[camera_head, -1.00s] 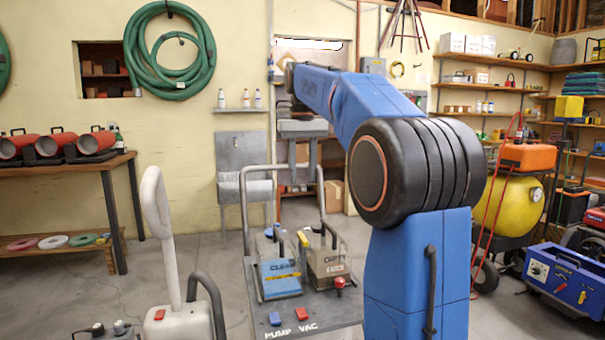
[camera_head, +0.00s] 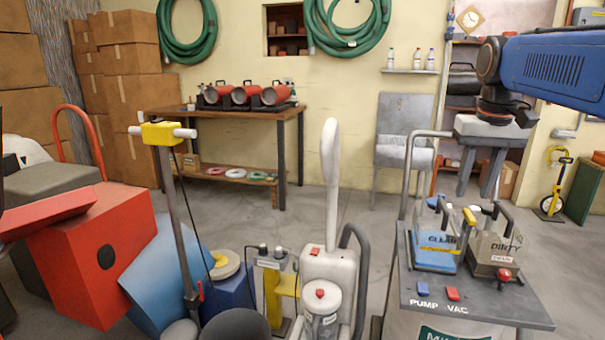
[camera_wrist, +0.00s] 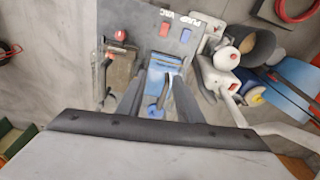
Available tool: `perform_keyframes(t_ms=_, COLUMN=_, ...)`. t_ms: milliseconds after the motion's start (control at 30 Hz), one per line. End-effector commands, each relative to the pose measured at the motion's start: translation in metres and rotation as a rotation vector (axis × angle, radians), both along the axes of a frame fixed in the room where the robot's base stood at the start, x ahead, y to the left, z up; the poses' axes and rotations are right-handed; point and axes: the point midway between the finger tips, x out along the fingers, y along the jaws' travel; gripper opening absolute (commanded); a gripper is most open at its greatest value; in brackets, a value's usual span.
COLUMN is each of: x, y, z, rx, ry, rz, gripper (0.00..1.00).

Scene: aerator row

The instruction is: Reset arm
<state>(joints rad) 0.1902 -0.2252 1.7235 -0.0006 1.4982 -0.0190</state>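My gripper (camera_head: 476,195) is at the right of the head view, at the end of my blue arm, with its two grey fingers pointing down. The fingers are apart with nothing between them. In the wrist view my gripper (camera_wrist: 160,80) is also open and empty. Behind its fingers a blue tank marked CLEAN (camera_wrist: 166,68) shows on the pump cart. In the head view the gripper hangs above and behind the pump cart (camera_head: 470,306), clear of its tanks.
The cart carries the CLEAN tank (camera_head: 437,250) and a tan DIRTY tank (camera_head: 495,254). A white upright vacuum (camera_head: 330,263) and a red box (camera_head: 95,255) crowd the front. A wooden workbench (camera_head: 225,115) stands at the wall. Floor between bench and cart is clear.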

Motion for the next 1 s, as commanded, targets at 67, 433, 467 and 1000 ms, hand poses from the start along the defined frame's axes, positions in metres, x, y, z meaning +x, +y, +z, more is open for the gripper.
perform_keyframes(t_ms=67, x=-0.022, y=0.012, z=-0.016, rx=-0.004, ry=-0.023, rz=0.018, gripper=0.33)
perform_keyframes(t_ms=433, x=-0.110, y=0.054, z=-0.105, rx=-0.017, ry=-0.136, rz=0.091, gripper=0.33)
perform_keyframes(t_ms=467, x=-0.117, y=0.056, z=-0.113, rx=-0.018, ry=-0.146, rz=0.098, gripper=0.33)
perform_keyframes(t_ms=1000, x=-0.206, y=0.082, z=-0.235, rx=-0.021, ry=-0.267, rz=0.172, gripper=0.33)
